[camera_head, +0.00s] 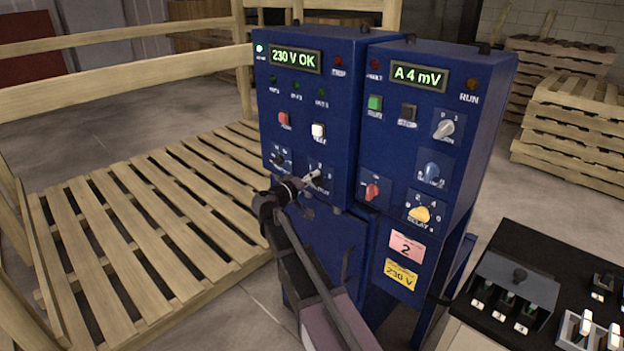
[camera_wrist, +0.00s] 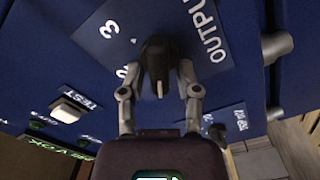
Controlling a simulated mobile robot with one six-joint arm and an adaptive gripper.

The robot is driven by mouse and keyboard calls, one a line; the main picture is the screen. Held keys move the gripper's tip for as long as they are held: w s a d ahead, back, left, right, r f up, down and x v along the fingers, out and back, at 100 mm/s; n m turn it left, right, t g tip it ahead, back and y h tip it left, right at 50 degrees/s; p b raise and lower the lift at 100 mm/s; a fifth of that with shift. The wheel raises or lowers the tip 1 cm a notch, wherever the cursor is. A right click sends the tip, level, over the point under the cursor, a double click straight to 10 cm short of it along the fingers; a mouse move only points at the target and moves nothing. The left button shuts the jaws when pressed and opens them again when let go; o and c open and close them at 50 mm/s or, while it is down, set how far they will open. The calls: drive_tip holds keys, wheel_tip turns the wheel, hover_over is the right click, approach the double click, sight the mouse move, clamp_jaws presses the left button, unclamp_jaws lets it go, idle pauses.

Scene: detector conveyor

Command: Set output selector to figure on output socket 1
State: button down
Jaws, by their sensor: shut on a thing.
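The output selector is a dark knob (camera_wrist: 158,58) on a blue plate marked OUTPUT. My gripper (camera_wrist: 161,68) is shut on it, one finger on each side. The knob's pale pointer line points down in the wrist view, away from the visible figures 3 and 2. I cannot read a figure at its tip; the figure 1 does not show clearly there. In the head view my gripper (camera_head: 300,187) covers much of the selector's plate (camera_head: 321,170) at the lower right of the left blue cabinet (camera_head: 345,90).
The left display (camera_head: 295,59) reads 230 V OK. A white button (camera_head: 318,131) and another dark knob (camera_head: 280,159) are close by. The right cabinet has a display (camera_head: 420,76) reading A 4 mV and several knobs. A switch console (camera_head: 515,285) stands at lower right.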

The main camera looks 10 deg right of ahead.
idle(0.4)
drive_tip(key=c, duration=0.6)
unclamp_jaws()
drive_tip(key=v, duration=1.2)
